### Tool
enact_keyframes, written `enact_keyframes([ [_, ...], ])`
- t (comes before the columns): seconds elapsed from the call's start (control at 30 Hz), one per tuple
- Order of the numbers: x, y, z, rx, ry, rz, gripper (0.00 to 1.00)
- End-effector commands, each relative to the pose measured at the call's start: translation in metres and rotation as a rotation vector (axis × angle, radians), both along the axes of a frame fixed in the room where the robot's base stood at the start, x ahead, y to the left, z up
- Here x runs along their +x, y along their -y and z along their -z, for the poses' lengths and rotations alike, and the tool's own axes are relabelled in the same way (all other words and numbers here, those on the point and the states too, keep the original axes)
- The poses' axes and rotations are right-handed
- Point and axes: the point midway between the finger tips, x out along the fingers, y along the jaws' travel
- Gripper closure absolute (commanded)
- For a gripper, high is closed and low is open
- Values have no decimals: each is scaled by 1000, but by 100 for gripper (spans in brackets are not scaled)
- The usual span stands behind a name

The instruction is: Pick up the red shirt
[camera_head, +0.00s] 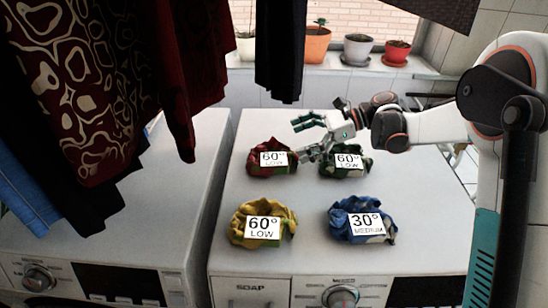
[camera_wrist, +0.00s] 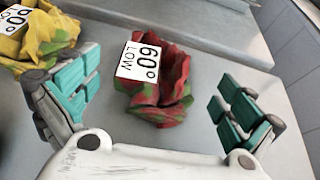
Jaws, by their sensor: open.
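The red shirt (camera_head: 284,169) is a crumpled red and green bundle with a white "60° LOW" label, at the back left of the right-hand machine's top. In the wrist view the red shirt (camera_wrist: 172,86) lies between and just beyond my open fingers. My gripper (camera_head: 303,138) is above and just right of it in the head view. In the wrist view my gripper (camera_wrist: 155,100) has its teal-padded fingers wide apart, with nothing between the pads touching them.
A green bundle (camera_head: 335,169) lies right of the red shirt, partly behind my gripper. Yellow (camera_head: 280,238) and blue (camera_head: 334,225) bundles lie in front. Dark hanging clothes (camera_head: 85,70) fill the upper left. Potted plants (camera_head: 357,48) stand on the back sill.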

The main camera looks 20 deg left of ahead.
Motion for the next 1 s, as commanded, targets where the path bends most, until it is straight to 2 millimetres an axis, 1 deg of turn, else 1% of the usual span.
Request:
enact_keyframes([
  [0.03,-4,-9,6,0,0,-2,0],
  [0.1,-7,-20,10,0,0,-2,0],
  [0.2,-11,-32,15,-1,0,0,0],
  [0.53,-18,-50,21,-1,1,0,0],
  [0.8,-30,-84,33,-1,1,0,0],
  [0.9,-32,-88,34,-1,2,1,0],
  [1.0,-31,-88,33,-1,1,2,0],
])
